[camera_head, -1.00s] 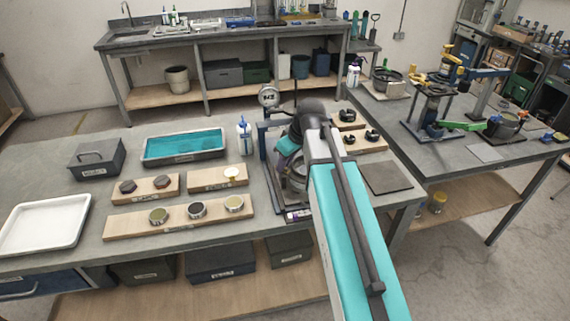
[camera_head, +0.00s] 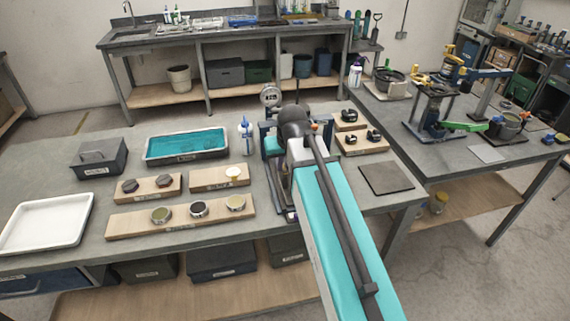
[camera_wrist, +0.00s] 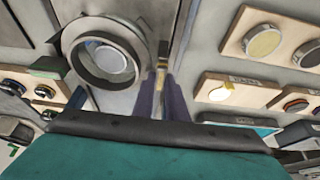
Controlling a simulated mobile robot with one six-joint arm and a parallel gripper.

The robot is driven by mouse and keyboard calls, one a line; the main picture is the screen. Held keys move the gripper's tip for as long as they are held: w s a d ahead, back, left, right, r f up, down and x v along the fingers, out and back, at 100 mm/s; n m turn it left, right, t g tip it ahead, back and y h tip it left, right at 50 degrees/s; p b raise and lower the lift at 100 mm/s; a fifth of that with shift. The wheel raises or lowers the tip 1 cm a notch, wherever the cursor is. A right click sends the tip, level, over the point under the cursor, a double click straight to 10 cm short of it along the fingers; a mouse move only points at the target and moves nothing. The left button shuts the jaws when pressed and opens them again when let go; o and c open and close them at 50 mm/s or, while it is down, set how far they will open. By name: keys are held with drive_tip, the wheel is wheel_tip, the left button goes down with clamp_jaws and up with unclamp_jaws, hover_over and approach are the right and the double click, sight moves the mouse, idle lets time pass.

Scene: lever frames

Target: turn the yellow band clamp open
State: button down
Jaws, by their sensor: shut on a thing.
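In the wrist view, the two dark purple fingers of my gripper (camera_wrist: 166,98) point up the picture. They are shut on a narrow yellow-brown piece (camera_wrist: 162,74), which looks like the lever of the yellow band clamp. It stands at the right side of a dark round ring with a pale centre (camera_wrist: 105,52). The fingers cover its lower part, and the band itself is hard to make out. In the head view, my arm hides the gripper and most of the fixture, whose dark blue frame (camera_head: 264,140) shows on the bench.
A round gauge (camera_head: 270,96) stands behind the fixture. A board with black clamps (camera_head: 361,140) and a dark flat plate (camera_head: 386,179) lie right.

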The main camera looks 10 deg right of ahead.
idle(0.4)
drive_tip(key=c, duration=1.8)
unclamp_jaws()
drive_tip(key=shift+o, duration=0.2)
drive_tip(key=shift+d+n, duration=0.1)
drive_tip(key=shift+n, duration=0.4)
